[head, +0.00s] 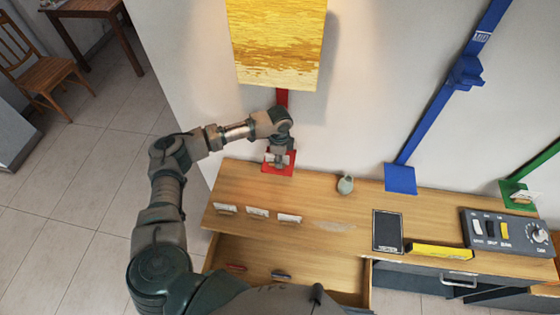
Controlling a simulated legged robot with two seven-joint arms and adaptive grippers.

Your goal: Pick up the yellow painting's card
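The yellow painting (276,45) hangs on the wall at the top middle. A red strip (282,98) runs from beneath it toward a red pad (282,170) at the back of the wooden counter. A small pale card (290,158) shows at the red pad, partly hidden by my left gripper. My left gripper (279,158) reaches down over the pad, right at the card. Its fingers are small and partly covered, so I cannot tell whether they are closed on the card. My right gripper is not in view.
Several pale cards in holders (257,212) line the counter's front left, above an open drawer (300,270). A small grey-green vase (345,184), blue pad (400,179), dark tablet (387,231), yellow bar (440,251) and control box (505,232) stand to the right.

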